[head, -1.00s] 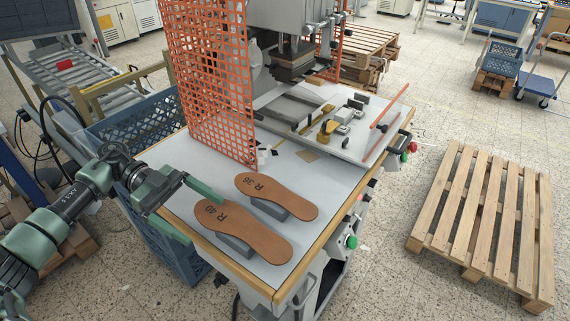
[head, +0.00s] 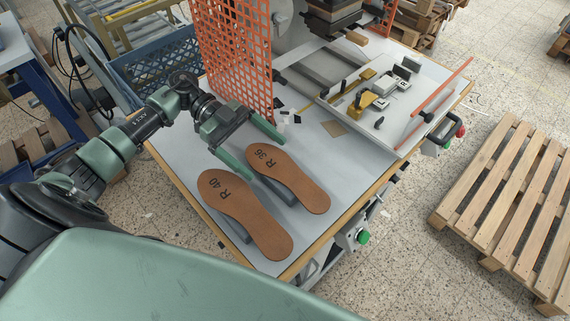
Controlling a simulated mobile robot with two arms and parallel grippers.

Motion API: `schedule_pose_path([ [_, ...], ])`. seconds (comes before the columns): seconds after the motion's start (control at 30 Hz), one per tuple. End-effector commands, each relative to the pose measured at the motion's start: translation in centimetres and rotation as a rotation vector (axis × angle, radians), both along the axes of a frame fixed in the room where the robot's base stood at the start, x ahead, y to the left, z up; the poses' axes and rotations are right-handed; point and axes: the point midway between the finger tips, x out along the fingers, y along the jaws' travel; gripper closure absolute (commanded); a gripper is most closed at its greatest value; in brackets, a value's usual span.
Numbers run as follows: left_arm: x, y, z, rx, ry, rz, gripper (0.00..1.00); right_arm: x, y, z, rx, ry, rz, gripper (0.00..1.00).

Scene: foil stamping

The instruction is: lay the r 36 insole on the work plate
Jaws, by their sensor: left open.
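The R 36 insole (head: 297,182) is brown and rests on a low grey block on the table, its marked end toward my gripper. The R 40 insole (head: 243,213) lies beside it on the left, on a similar block. My left gripper (head: 268,160) is open, with one green finger on each side of the R 36 insole's marked end; I cannot tell whether they touch it. A light plate (head: 425,88) with yellow and grey fittings, which seems to be the work plate, lies at the press and bears no insole. My right gripper is not in view.
An orange mesh guard (head: 235,55) stands behind my left gripper. The press head (head: 332,18) hangs over the back of the table. An orange-red bar (head: 441,87) runs along the plate's right side. A wooden pallet (head: 500,205) lies on the floor at right.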

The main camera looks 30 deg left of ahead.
Motion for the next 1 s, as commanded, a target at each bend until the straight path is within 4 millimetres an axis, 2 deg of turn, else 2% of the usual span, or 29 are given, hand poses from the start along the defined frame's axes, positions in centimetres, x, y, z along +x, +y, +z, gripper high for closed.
schedule_pose_path([
  [0.2,-0.2,-1.6,-0.1,-0.001,-0.001,-0.001,0.05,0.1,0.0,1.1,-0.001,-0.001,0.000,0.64],
  [0.37,-0.4,-4.1,-0.2,-0.005,0.001,-0.001,0.05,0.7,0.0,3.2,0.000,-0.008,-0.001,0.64],
  [0.5,-0.6,-5.7,-1.1,-0.002,0.002,-0.001,0.05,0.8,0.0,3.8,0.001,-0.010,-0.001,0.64],
  [0.8,-0.7,-6.1,-1.5,0.001,0.000,0.000,0.05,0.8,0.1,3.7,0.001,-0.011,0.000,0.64],
  [0.87,-0.7,-6.1,-1.5,0.001,0.000,0.000,0.19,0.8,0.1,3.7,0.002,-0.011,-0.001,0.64],
  [1.0,-0.7,-6.1,-1.5,0.001,0.000,0.000,0.58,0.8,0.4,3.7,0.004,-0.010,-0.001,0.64],
])
